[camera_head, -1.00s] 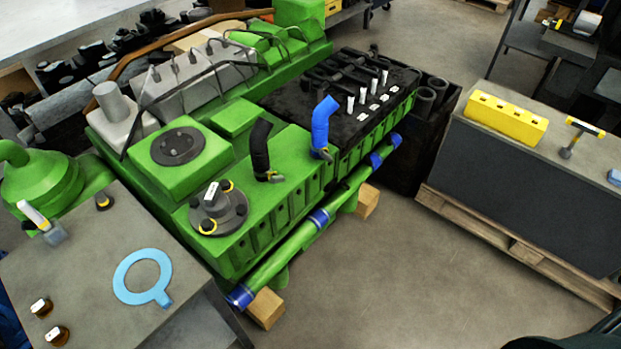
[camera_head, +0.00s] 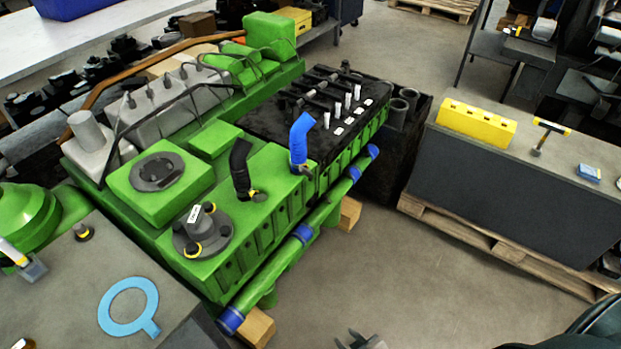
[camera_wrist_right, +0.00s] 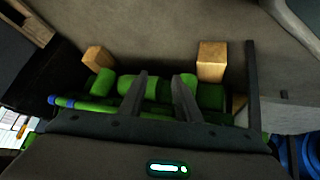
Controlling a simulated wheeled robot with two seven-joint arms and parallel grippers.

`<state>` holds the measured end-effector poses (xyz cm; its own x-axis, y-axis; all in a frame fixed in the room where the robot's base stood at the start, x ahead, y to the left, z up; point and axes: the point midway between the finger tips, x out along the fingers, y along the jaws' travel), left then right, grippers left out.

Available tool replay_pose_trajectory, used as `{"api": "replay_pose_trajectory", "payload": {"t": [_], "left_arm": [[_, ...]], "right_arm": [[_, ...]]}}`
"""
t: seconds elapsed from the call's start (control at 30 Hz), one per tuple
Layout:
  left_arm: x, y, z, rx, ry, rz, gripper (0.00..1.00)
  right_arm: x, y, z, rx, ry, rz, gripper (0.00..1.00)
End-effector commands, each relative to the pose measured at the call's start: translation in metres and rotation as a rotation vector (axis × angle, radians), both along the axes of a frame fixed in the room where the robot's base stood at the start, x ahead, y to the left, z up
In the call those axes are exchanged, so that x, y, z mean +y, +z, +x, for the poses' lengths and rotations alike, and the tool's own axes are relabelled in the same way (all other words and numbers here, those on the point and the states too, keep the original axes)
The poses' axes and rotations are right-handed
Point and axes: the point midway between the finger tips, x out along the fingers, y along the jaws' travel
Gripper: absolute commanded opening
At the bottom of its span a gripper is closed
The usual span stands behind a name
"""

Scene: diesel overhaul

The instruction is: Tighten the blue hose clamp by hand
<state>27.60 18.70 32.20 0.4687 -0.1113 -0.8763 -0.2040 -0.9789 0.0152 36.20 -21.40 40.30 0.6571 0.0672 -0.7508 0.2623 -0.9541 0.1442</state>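The blue hose (camera_head: 301,138) is a bent elbow standing upright on the green engine block (camera_head: 268,172). Its clamp (camera_head: 305,170) is at its foot; the clamp's fine detail is too small to tell. A black hose (camera_head: 240,165) with a yellowish clamp (camera_head: 257,196) stands to its left. My right gripper (camera_head: 361,341) just shows at the bottom edge of the head view, well below and apart from the blue hose. In the right wrist view the two fingers (camera_wrist_right: 160,98) are spread with nothing between them. My left gripper is not in view.
A green pipe with blue joints (camera_head: 303,233) runs along the engine's near side, above wooden blocks (camera_head: 257,327). A grey table (camera_head: 75,290) with a light blue ring (camera_head: 128,306) is at left. A dark bench (camera_head: 500,182) on a pallet (camera_head: 508,248) is at right. The floor between is clear.

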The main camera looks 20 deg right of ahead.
Motion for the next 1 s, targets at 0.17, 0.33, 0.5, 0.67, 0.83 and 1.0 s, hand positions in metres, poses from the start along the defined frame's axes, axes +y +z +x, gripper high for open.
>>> {"api": "replay_pose_trajectory", "payload": {"t": [0.17,0.33,0.5,0.67,0.83,1.0], "left_arm": [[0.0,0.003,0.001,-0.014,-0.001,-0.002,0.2],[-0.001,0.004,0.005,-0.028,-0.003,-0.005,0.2],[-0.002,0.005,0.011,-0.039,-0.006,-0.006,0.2],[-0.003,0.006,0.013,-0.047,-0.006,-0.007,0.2],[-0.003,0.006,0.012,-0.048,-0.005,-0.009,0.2],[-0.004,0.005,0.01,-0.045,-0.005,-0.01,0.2]], "right_arm": [[-0.014,0.118,0.072,-0.28,0.082,-0.109,0.3],[-0.015,0.248,0.113,-0.554,0.156,-0.212,0.3],[-0.009,0.351,0.123,-0.763,0.206,-0.286,0.3],[-0.004,0.4,0.121,-0.863,0.228,-0.321,0.3],[-0.003,0.41,0.12,-0.884,0.233,-0.328,0.3],[-0.003,0.409,0.121,-0.882,0.232,-0.328,0.3]]}}
